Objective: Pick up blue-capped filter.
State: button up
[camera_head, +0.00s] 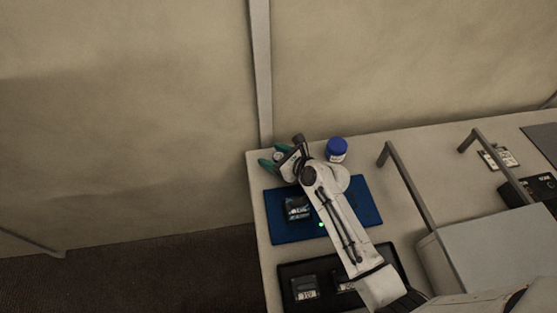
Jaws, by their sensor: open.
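The blue-capped filter (337,155) stands upright near the back edge of the bench, its round blue cap on top of a pale body. My gripper (273,157) has teal fingers and is at the bench's back left corner, to the left of the filter and apart from it. Its fingers are spread open and point left, away from the filter. A small pale, greyish round thing (278,156) shows between the fingers; I cannot tell what it is or whether they touch it. My wrist lies between the fingers and the filter.
A blue mat (285,229) holds a dark device; a green light shows close by. In front is a black tray (290,272) with dark labelled boxes. Grey rails (408,184) stand to the right, near a pale box (490,250). A wall closes off the back.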

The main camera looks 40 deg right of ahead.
jog(key=shift+c, duration=0.3)
jog(key=c, duration=1)
jog(key=shift+r, duration=0.15)
